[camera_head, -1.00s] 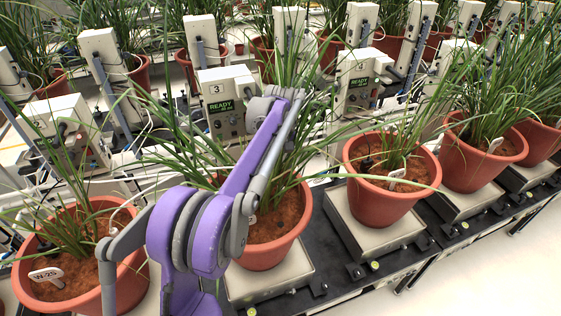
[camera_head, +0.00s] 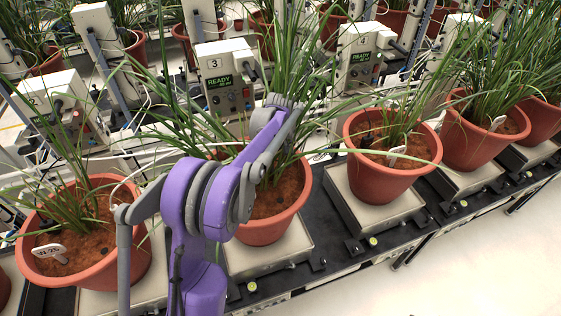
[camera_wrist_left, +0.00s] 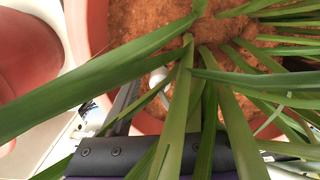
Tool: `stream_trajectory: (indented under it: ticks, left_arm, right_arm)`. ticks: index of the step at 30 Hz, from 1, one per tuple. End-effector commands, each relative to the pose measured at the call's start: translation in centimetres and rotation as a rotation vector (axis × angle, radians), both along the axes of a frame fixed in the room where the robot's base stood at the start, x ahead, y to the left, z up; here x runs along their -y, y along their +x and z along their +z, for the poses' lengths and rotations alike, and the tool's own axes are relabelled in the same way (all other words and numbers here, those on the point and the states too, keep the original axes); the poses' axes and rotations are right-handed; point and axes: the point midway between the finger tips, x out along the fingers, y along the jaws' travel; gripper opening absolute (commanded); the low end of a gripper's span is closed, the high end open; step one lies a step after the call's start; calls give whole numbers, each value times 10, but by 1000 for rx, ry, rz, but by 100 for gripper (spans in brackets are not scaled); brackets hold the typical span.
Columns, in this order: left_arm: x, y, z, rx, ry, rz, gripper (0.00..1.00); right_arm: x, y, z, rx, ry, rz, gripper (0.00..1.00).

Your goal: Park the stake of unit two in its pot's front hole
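The middle terracotta pot (camera_head: 263,232) stands on a pale scale plate in front of the box marked 3. Its soil (camera_head: 290,190) shows beside my arm, with a dark spot. My left gripper (camera_wrist_left: 150,95) is down among this plant's leaves; in the head view its fingers are hidden behind my arm. The left wrist view shows one dark finger, leaves, soil and a small white piece (camera_wrist_left: 158,76) near the finger; I cannot tell if it is held. The left pot (camera_head: 85,275) has a white label stake (camera_head: 50,252) at its front left.
The right pot (camera_head: 385,182) holds a white label (camera_head: 396,155) and stands close by. Boxes marked 3 (camera_head: 225,78) and 4 (camera_head: 362,60) stand behind, with cables and posts. Long leaves crowd the space. The floor (camera_head: 470,270) at front right is clear.

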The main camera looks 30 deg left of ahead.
Motion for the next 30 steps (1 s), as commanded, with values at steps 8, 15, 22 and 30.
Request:
stream_trajectory:
  ticks: [8,15,22,30]
  left_arm:
    - [0,0,0,0,0,0,10]
    - [0,0,0,0,0,0,0]
    - [0,0,4,0,0,0,0]
    - [0,0,11,0,0,0,0]
  right_arm:
    - [0,0,0,0,0,0,50]
    - [0,0,0,0,0,0,50]
    - [0,1,2,2,0,0,50]
    - [0,3,6,5,0,0,50]
